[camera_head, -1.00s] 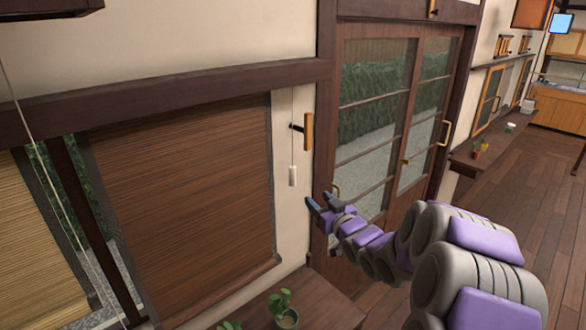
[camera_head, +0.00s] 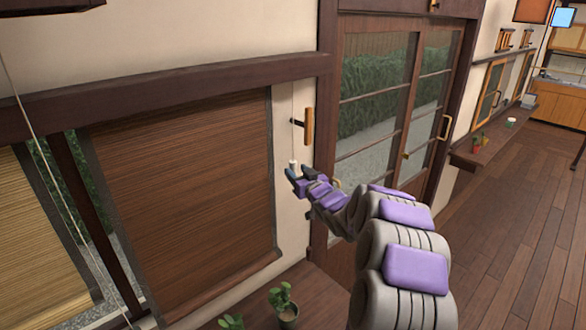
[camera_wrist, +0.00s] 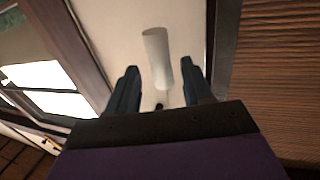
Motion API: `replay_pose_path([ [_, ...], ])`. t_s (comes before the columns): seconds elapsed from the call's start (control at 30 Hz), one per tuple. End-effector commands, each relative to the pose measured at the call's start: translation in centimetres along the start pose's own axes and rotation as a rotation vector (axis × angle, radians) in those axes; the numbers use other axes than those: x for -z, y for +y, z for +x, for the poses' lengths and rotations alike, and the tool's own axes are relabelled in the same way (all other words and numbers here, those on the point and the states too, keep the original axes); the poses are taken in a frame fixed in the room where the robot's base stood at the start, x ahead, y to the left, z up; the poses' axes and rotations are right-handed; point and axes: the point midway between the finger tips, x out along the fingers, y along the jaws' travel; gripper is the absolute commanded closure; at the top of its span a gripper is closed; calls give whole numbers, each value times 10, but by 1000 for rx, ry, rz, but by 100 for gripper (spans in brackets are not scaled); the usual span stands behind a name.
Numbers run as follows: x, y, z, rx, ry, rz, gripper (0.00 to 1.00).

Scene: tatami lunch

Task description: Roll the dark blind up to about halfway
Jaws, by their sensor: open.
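The dark blind (camera_head: 185,200) hangs over the window left of the sliding door and is let down to near the sill. Its thin cord hangs beside its right edge, with a pale cylindrical pull (camera_head: 293,167) at the end. My gripper (camera_head: 295,173) is at the pull, partly covering it in the head view. In the wrist view my gripper (camera_wrist: 160,88) is open, and the pull (camera_wrist: 156,60) shows ahead and between the two fingers, with a gap on each side. The dark blind (camera_wrist: 275,70) fills the right side there.
A wooden cleat (camera_head: 308,126) is on the wall just above my gripper. A lighter blind (camera_head: 40,240) hangs at the far left with its own cord. Small potted plants (camera_head: 288,316) stand on the ledge below. Glazed sliding doors (camera_head: 390,110) are to the right.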

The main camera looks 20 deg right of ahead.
Motion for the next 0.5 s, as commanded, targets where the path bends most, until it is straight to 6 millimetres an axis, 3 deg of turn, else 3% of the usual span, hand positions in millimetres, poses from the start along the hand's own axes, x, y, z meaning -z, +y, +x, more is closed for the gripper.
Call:
replay_pose_path([
  [0.2,-2,0,24,1,-3,0,50],
  [0.5,1,0,34,-1,1,-1,50],
])
